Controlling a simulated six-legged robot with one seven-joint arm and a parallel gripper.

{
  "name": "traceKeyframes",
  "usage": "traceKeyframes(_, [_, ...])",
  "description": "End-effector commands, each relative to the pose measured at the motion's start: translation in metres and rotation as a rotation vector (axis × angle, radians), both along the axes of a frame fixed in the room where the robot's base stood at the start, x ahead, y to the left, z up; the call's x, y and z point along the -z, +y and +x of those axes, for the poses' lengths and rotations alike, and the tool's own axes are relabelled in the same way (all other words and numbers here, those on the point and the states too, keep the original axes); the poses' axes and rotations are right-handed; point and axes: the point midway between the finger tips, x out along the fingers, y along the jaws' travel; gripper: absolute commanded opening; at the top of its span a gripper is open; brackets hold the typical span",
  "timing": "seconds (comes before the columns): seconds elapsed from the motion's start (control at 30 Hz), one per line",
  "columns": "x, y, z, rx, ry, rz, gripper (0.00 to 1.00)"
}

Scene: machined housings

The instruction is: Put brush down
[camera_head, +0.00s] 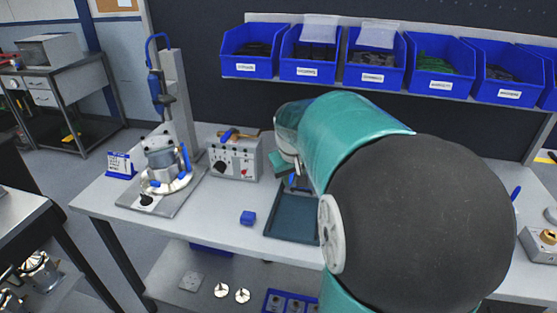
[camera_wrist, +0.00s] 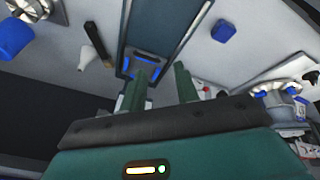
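My gripper (camera_wrist: 165,76) shows in the wrist view with its two green fingers apart and nothing visible between them. They point toward the end of a dark tray (camera_wrist: 187,22) that holds a blue-edged piece (camera_wrist: 147,62). A pale, tapered object with a dark end (camera_wrist: 93,36) lies on the table beside the tray; it may be the brush, but I cannot tell surely. In the head view the tray (camera_head: 290,218) lies on the bench, and my arm hides its right part. My gripper (camera_head: 283,163) is above the tray's far end, mostly hidden.
A small blue block (camera_head: 248,217) sits left of the tray. A grey control box (camera_head: 235,160) with a yellow-brown item on top and a round housing on a stand (camera_head: 165,165) are farther left. Blue bins (camera_head: 373,62) line the shelf behind. Bench front left is clear.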

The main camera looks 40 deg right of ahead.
Motion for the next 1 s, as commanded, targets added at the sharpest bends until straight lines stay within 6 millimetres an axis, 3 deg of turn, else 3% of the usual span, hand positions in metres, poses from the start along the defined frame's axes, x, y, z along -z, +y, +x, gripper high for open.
traceKeyframes(0.03, [0.007, -0.022, 0.001, 0.022, -0.001, 0.016, 0.31])
traceKeyframes(0.23, [0.027, -0.096, 0.002, 0.082, -0.03, 0.064, 0.31])
traceKeyframes(0.4, [0.042, -0.16, -0.01, 0.141, -0.079, 0.107, 0.31])
traceKeyframes(0.5, [0.047, -0.189, -0.018, 0.166, -0.109, 0.122, 0.31])
traceKeyframes(0.6, [0.049, -0.206, -0.024, 0.183, -0.128, 0.131, 0.31])
traceKeyframes(0.77, [0.058, -0.213, -0.024, 0.189, -0.136, 0.137, 0.31])
traceKeyframes(1.0, [0.099, -0.219, -0.008, 0.186, -0.134, 0.138, 0.31])
